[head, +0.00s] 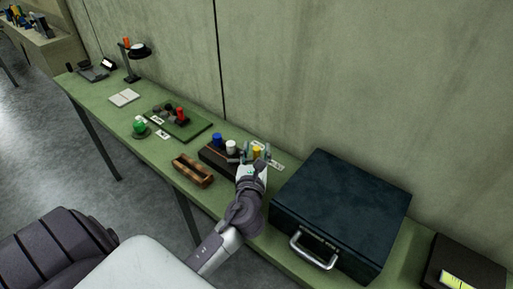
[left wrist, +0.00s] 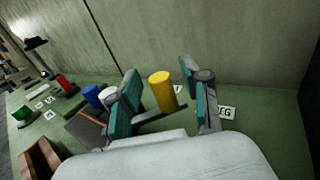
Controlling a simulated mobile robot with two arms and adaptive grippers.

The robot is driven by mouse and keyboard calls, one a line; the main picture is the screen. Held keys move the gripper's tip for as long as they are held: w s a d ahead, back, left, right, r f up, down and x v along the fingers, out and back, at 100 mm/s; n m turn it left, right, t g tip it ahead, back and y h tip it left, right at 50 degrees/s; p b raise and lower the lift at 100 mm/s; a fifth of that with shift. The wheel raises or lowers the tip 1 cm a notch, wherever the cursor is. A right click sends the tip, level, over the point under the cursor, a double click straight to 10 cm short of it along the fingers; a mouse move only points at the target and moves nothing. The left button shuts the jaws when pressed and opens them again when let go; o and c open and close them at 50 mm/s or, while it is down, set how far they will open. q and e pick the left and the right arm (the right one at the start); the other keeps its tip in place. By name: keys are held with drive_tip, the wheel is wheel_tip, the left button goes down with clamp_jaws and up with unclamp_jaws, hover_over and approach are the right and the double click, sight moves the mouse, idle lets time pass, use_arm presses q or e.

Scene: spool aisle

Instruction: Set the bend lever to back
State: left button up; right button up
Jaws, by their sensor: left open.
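My left gripper (head: 255,152) is open above the dark block (head: 213,158) on the green bench. A yellow-topped knob (head: 257,153) shows between its fingers. In the left wrist view, the yellow knob (left wrist: 161,92) appears between the teal finger pads of my left gripper (left wrist: 163,98), with a gap on each side. A blue knob (head: 217,140) and a white knob (head: 231,146) stand left of it on the block. I cannot read which knob is the bend lever. My right gripper is not in view.
A large dark case (head: 343,205) with a metal handle stands close to the right of my left gripper. A wooden tray (head: 192,170) lies left of the block. A green board with a red knob (head: 181,115) and a green knob (head: 139,126) are farther left. The wall is behind.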

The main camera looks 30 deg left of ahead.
use_arm(q)
drive_tip(key=shift+w+a, duration=0.1)
drive_tip(key=shift+w, duration=0.15)
clamp_jaws()
idle(0.4)
